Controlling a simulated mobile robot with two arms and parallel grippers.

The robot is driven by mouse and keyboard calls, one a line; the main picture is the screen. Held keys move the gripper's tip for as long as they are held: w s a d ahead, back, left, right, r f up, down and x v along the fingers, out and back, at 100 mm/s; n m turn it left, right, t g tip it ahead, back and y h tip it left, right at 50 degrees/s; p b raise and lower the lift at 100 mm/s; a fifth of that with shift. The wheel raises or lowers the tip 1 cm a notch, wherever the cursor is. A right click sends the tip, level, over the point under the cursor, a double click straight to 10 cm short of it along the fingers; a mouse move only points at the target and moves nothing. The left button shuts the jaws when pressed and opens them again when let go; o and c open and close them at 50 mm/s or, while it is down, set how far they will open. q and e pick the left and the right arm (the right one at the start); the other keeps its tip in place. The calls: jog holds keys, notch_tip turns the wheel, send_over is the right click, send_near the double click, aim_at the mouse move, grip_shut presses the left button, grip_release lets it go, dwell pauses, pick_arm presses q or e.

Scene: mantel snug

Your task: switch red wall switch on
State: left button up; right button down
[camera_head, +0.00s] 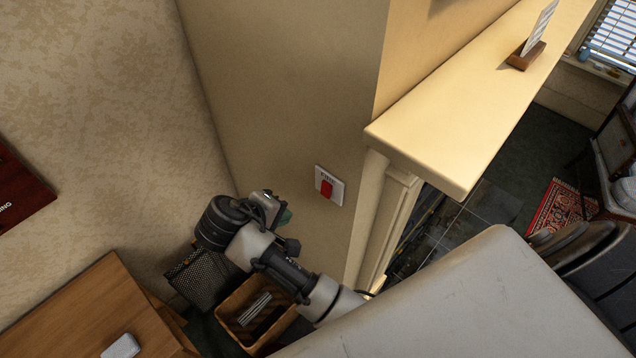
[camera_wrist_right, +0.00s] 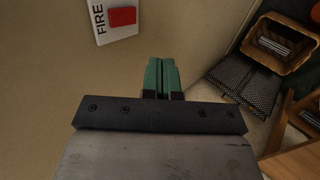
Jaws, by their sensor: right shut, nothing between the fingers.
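The red wall switch (camera_head: 327,188) sits on a white plate lettered "FIRE", on the beige side wall of the mantel. In the right wrist view the switch (camera_wrist_right: 122,16) is near the top edge, and its plate is cut off there. I cannot tell its on or off position. My right gripper (camera_head: 285,216) is below and left of the switch in the head view, apart from it. Its green fingers (camera_wrist_right: 161,74) are together and empty in the right wrist view. My left gripper is not in view.
The cream mantel shelf (camera_head: 450,130) juts out right of the switch, with a card in a wooden holder (camera_head: 527,55) on it. Below are a wicker basket (camera_head: 233,330), a dark mesh bin (camera_head: 195,280) and a wooden table (camera_head: 75,310). The wall around the switch is clear.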

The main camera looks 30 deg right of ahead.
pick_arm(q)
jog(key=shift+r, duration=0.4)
pick_arm(e)
jog(key=shift+s+r+m, duration=0.2)
jog(key=shift+r+m, duration=0.1)
jog(key=shift+r, duration=0.95)
send_near(325, 196)
jog(key=a+f+x, duration=0.1)
jog(key=x, duration=0.5)
jog(key=shift+w+d, duration=0.2)
jog(key=shift+d, duration=0.6)
